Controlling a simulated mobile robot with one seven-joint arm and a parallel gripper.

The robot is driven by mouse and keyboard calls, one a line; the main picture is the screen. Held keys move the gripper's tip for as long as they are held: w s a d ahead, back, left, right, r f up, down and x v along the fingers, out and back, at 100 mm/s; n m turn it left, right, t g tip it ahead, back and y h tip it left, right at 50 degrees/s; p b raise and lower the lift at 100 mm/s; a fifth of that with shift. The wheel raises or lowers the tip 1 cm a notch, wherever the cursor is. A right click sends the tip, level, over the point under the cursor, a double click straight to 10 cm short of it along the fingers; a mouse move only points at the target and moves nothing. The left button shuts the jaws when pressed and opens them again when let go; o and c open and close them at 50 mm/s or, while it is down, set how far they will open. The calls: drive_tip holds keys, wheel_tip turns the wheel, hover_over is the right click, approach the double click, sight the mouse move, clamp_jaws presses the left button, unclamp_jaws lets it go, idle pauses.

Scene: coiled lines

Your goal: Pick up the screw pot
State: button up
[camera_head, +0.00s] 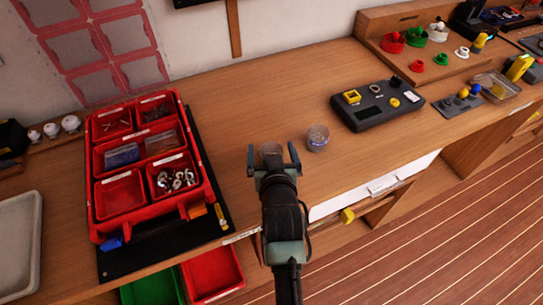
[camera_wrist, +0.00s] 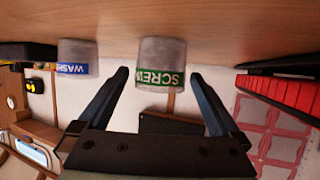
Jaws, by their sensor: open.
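The screw pot (camera_wrist: 161,58) is a small greyish, clear pot with a green label reading "SCREW". In the wrist view it looks upside down and sits just beyond and between the fingertips. In the head view the screw pot (camera_head: 270,148) is on the wooden bench, partly hidden between the finger ends. My gripper (camera_head: 272,156) is open, with one finger on each side of the pot; it also shows in the wrist view (camera_wrist: 159,75). I cannot tell whether either finger touches it. Nothing is held.
A similar pot with a blue "WASH" label (camera_wrist: 78,58) stands close beside; in the head view this pot (camera_head: 317,137) is to the right. A red compartment tray (camera_head: 122,194) is at left. A black device (camera_head: 376,106) is at right. Bench behind is clear.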

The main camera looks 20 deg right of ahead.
drive_tip(key=c, duration=1.4)
wheel_tip(320, 180, up, 10)
drive_tip(key=shift+f, duration=0.1)
drive_tip(key=shift+c, duration=0.3)
drive_tip(key=shift+s, duration=0.1)
